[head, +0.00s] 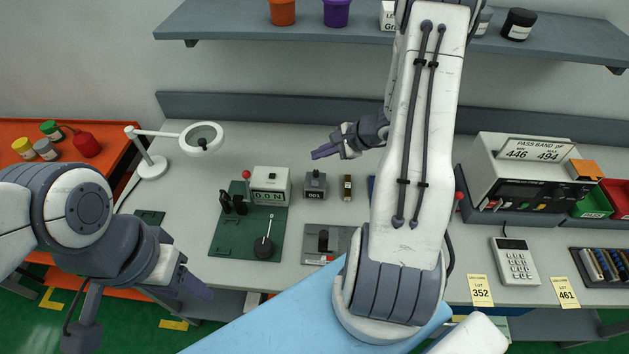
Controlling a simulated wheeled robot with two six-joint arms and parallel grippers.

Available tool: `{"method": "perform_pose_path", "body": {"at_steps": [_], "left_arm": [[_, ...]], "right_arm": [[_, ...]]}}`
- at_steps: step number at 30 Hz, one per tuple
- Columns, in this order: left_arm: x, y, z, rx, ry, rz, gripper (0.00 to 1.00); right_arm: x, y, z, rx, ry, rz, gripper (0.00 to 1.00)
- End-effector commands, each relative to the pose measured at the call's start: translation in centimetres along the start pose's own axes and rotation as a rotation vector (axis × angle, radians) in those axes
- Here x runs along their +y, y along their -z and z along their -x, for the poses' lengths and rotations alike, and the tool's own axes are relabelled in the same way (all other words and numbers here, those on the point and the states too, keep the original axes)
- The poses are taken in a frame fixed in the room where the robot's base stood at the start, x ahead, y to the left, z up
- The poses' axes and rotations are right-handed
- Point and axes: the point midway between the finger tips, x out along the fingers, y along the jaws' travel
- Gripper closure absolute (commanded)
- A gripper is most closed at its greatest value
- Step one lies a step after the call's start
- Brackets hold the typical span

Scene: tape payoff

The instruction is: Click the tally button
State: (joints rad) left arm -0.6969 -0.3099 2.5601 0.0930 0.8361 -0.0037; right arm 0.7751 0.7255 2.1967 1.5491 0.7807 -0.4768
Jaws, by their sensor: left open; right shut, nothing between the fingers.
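A small dark grey tally counter (315,185) stands on the bench in the middle, with a number window on its front and a small knob-like button (315,174) on top. My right gripper (325,151) is shut and empty. In the picture it is just above and slightly right of the counter, apart from it; its exact height is hard to tell. My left gripper (197,288) is open and empty at the bench's front left edge, away from the counter. Part of it is hidden by its own wrist.
Left of the counter, a force gauge (270,181) reading 0.0 N stands by a green plate (225,238). A brass-coloured block (347,187) stands right of it. A grey plate fixture (325,240) lies in front. My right arm hides the bench further right.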

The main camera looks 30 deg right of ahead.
Motion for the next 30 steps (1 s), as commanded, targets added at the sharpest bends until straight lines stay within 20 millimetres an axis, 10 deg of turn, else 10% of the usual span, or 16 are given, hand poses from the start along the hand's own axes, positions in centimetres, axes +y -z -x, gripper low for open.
{"method": "perform_pose_path", "body": {"at_steps": [30], "left_arm": [[-0.4,-0.3,-5.7,0.000,0.000,0.006,0.46]], "right_arm": [[4.3,4.2,-5.8,-0.001,-0.001,0.003,1.00]]}}
